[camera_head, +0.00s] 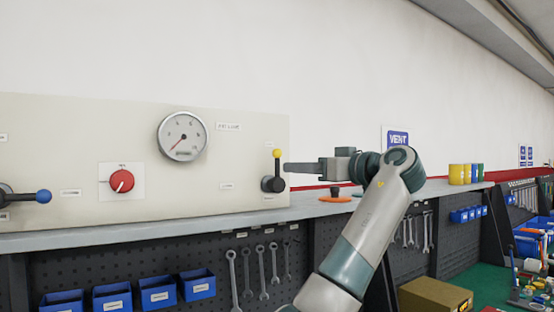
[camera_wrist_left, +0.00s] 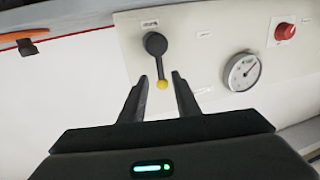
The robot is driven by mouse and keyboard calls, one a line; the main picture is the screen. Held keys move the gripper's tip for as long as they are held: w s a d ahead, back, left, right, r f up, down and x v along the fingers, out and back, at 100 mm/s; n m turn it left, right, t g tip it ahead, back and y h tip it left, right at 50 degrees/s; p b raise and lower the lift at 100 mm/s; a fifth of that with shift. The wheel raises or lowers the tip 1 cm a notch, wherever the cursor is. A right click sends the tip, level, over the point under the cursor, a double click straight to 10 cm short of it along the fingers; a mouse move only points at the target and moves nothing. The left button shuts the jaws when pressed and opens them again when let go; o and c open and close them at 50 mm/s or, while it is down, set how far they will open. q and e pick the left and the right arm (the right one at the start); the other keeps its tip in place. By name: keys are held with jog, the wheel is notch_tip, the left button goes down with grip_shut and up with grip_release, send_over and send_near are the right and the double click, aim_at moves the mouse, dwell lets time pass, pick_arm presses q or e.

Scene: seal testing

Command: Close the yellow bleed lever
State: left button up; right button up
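The bleed lever (camera_head: 277,165) is on the right end of the beige panel, with a yellow knob on a dark stem pointing up from a black pivot. In the left wrist view, which shows the panel upside down, the lever's yellow knob (camera_wrist_left: 162,85) appears between the tips of my left gripper's two fingers. My left gripper (camera_head: 290,167) comes to the lever from the right, its fingers close to the stem. The fingers (camera_wrist_left: 161,92) are spread, with gaps on both sides of the knob; contact cannot be told. My right gripper is not in view.
The beige panel (camera_head: 60,125) also carries a gauge (camera_head: 182,136), a red knob (camera_head: 121,181) and a blue-tipped lever (camera_head: 43,196). An orange disc (camera_head: 335,199) with a dark piece lies on the bench shelf below my gripper. Blue bins and wrenches hang underneath.

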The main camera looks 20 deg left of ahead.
aim_at(279, 166)
pick_arm(q)
jog(key=p+x, duration=0.4)
jog(key=x, duration=0.4)
jog(key=shift+a, duration=0.1)
jog(key=shift+w+a, duration=0.1)
grip_shut()
